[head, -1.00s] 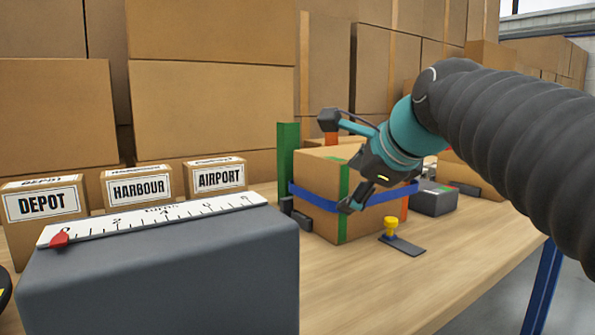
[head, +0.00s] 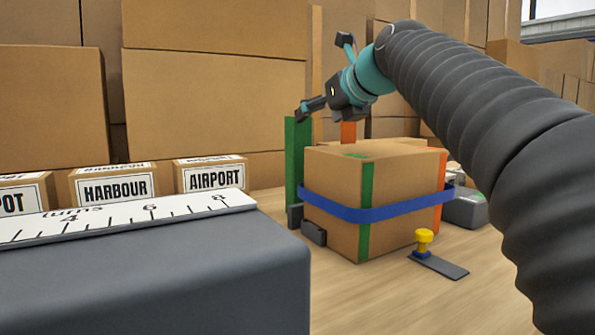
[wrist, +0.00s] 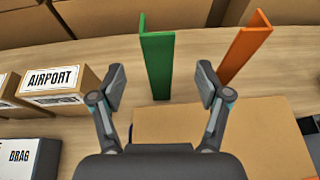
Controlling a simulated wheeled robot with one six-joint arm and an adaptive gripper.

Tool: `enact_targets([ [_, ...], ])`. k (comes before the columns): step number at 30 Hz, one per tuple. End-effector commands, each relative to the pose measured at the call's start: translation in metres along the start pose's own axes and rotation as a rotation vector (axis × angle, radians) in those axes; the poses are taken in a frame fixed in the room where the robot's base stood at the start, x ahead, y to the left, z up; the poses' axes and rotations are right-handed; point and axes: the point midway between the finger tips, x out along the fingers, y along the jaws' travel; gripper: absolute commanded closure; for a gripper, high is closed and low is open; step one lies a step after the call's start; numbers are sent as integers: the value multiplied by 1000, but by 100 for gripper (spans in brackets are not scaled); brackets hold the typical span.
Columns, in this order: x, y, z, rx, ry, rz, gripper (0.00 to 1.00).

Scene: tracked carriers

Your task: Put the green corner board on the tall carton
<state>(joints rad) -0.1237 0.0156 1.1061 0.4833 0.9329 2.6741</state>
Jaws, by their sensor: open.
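The green corner board (head: 296,155) stands upright behind the left side of the strapped carton, taller than it. In the wrist view the green board (wrist: 156,60) shows an L-shaped top and lies between the fingers in the picture. The carton (head: 330,190) stands on the table with a blue strap (head: 400,210) around it, a green strip (head: 366,215) near its front edge and an orange one at its right. My gripper (head: 304,108) is open and empty, close to the green board's top. The wrist view shows both fingers (wrist: 162,86) apart; I cannot tell whether they touch the board.
An orange board (wrist: 245,48) stands right of the green one. Dark blocks (head: 313,232) sit at the carton's left foot. A yellow knob (head: 424,238) on a dark plate lies in front. AIRPORT (head: 214,178) and HARBOUR boxes stand left, behind a grey block (head: 150,280) with a scale.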

Motion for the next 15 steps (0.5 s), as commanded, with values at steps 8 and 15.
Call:
enact_targets([
  [8, 27, 2, 0, -3, 0, 2, 24],
  [15, 54, 4, 2, -4, 2, 4, 24],
])
